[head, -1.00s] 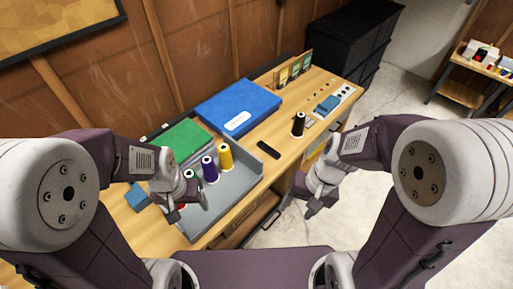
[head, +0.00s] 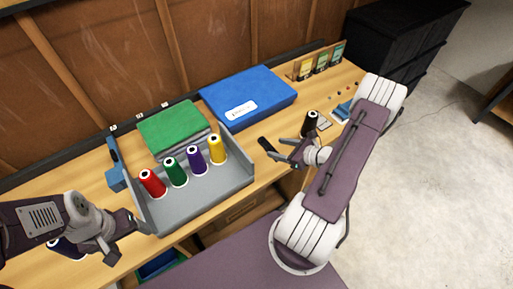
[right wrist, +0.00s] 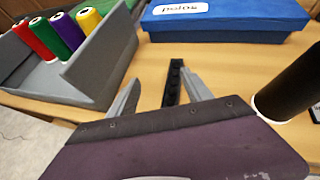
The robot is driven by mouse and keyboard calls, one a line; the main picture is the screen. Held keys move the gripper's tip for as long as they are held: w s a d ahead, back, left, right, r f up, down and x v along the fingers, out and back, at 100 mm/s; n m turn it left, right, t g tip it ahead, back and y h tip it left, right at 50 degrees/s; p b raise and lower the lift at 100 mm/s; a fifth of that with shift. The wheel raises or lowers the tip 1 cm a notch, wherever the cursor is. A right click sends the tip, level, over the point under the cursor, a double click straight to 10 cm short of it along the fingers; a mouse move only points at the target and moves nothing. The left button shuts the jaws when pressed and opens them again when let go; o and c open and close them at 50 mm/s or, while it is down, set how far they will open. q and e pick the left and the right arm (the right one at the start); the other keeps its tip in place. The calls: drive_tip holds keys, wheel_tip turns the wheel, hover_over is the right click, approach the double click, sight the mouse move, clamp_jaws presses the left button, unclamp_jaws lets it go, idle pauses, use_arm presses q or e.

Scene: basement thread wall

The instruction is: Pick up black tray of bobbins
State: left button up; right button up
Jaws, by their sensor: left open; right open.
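The black tray of bobbins (head: 265,143) is a small, narrow dark strip lying on the wooden bench, right of the grey bin. In the right wrist view the tray (right wrist: 174,80) shows small round bumps along its top and appears between the finger tips. My right gripper (head: 283,146) is open and empty, close to the tray; its fingers (right wrist: 160,90) point toward it in the wrist view. I cannot tell whether they touch it. My left gripper (head: 126,234) is open at the left, by the grey bin's near-left corner, away from the tray.
The grey bin (head: 200,204) holds red, green, purple and yellow thread cones. A blue box (head: 248,94) and a green box (head: 173,129) stand behind. A black thread cone (head: 310,124) stands right of my right gripper.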

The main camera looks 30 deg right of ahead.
sight(270, 147)
drive_tip(key=s+d+f, duration=0.1)
drive_tip(key=s+d+f+m+h, duration=0.1)
drive_tip(key=shift+s+d+m, duration=0.1)
drive_tip(key=shift+s+m, duration=0.2)
drive_tip(key=shift+s+d+r, duration=0.1)
drive_tip(key=shift+d+r, duration=0.05)
drive_tip(key=x, duration=0.9)
drive_tip(key=shift+p, duration=0.3)
clamp_jaws()
